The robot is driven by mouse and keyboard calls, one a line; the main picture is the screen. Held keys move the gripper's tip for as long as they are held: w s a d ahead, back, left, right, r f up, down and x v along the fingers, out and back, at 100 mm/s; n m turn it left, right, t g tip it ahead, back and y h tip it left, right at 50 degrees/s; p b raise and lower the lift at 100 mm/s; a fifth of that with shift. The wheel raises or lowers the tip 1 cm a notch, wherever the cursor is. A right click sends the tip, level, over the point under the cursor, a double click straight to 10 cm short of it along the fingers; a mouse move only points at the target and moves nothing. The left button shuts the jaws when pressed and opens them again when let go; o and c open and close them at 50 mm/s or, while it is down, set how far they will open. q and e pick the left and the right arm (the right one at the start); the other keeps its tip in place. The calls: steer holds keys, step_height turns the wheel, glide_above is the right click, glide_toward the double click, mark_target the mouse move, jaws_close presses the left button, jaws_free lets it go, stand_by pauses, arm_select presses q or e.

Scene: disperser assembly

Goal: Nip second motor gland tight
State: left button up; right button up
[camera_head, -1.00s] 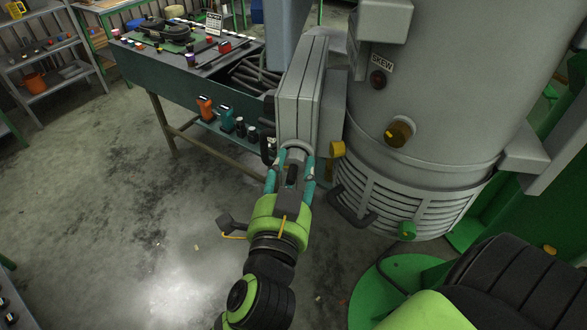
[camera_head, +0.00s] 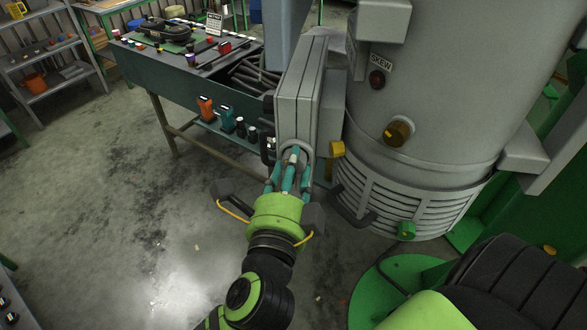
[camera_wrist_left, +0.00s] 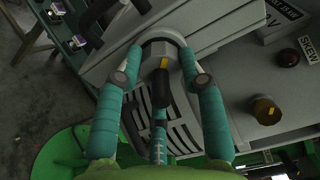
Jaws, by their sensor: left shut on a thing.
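My left gripper (camera_head: 294,160) has teal fingers and is shut on a grey round gland at the near end of the grey box on the motor's side. In the left wrist view the fingers (camera_wrist_left: 160,75) sit around this gland (camera_wrist_left: 146,48), with a dark stub (camera_wrist_left: 160,88) and a yellow mark (camera_wrist_left: 164,62) between them. The fingertips partly hide the gland, so its seating cannot be told. The large grey motor (camera_head: 450,90) stands upright, with a vented lower band and a brass-coloured fitting (camera_head: 397,132). My right gripper is not in view.
A yellow fitting (camera_head: 337,149) and a black handle (camera_head: 352,206) are close to the right of the gripper. A green bench (camera_head: 165,75) with tools stands behind at left. A green fitting (camera_head: 407,230) juts from the motor's base.

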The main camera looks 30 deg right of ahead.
arm_select(q)
steer(key=shift+w+a+m, duration=0.15)
steer(key=shift+w+m, duration=0.05)
steer(key=shift+m, duration=0.9)
steer(key=shift+r, duration=0.2)
steer(key=o, duration=1.1)
steer(key=shift+o, duration=0.2)
steer(key=shift+w+a, duration=0.1)
steer(key=shift+w, duration=0.05)
steer(key=shift+f, duration=0.1)
steer(key=shift+s+a, duration=0.2)
steer(key=shift+s, duration=0.2)
steer(key=v, duration=0.6)
steer(key=shift+a, duration=0.3)
steer(key=shift+s, duration=0.1)
